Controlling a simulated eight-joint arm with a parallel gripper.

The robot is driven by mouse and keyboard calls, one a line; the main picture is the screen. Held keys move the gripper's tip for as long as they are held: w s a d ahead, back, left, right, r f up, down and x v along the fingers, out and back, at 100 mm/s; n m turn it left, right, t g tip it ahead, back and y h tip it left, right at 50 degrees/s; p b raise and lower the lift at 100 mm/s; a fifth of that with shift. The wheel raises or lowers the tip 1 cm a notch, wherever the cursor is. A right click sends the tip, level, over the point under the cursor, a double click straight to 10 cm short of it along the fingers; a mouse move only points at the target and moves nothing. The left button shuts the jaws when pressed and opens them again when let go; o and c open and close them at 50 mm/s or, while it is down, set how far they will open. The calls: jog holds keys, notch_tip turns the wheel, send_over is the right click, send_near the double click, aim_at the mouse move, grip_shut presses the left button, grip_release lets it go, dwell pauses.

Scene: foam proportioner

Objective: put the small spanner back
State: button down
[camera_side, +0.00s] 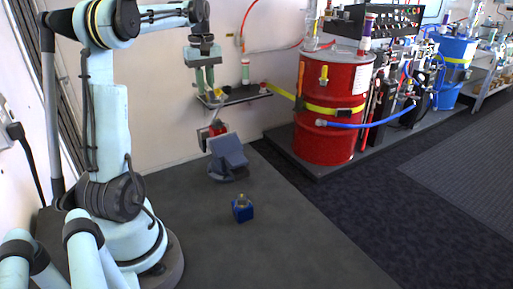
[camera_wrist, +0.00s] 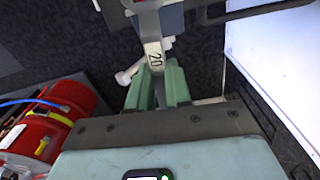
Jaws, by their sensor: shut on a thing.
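My gripper (camera_side: 205,92) is at the left end of a small dark wall shelf (camera_side: 240,95) in the side view, with its fingers pointing down. In the wrist view my gripper's green fingers (camera_wrist: 160,75) are shut on a grey spanner (camera_wrist: 153,53) marked "20". The spanner's shank runs away from the fingertips to the top of the picture, where its end is cut off.
A green-and-white bottle (camera_side: 245,72) stands on the shelf. A red item (camera_side: 217,129) is below it, above a grey-blue block (camera_side: 228,152). A red drum (camera_side: 325,140) stands right. Free floor lies in front.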

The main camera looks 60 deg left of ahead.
jog(key=shift+r, duration=0.1)
notch_tip(320, 180, up, 5)
jog(key=shift+f, duration=0.1)
jog(key=w+d, duration=0.3)
jog(key=d, duration=0.4)
jog(key=w+d, duration=0.4)
jog(key=d, duration=0.3)
jog(key=s+d, duration=0.3)
jog(key=d, duration=1.2)
jog(key=s+d, duration=0.3)
jog(key=d, duration=1.1)
send_over(290, 206)
jog(key=shift+n, duration=0.4)
notch_tip(290, 206, down, 20)
jog(key=shift+a+f, duration=0.1)
jog(key=shift+f, duration=2)
jog(key=shift+f, duration=0.15)
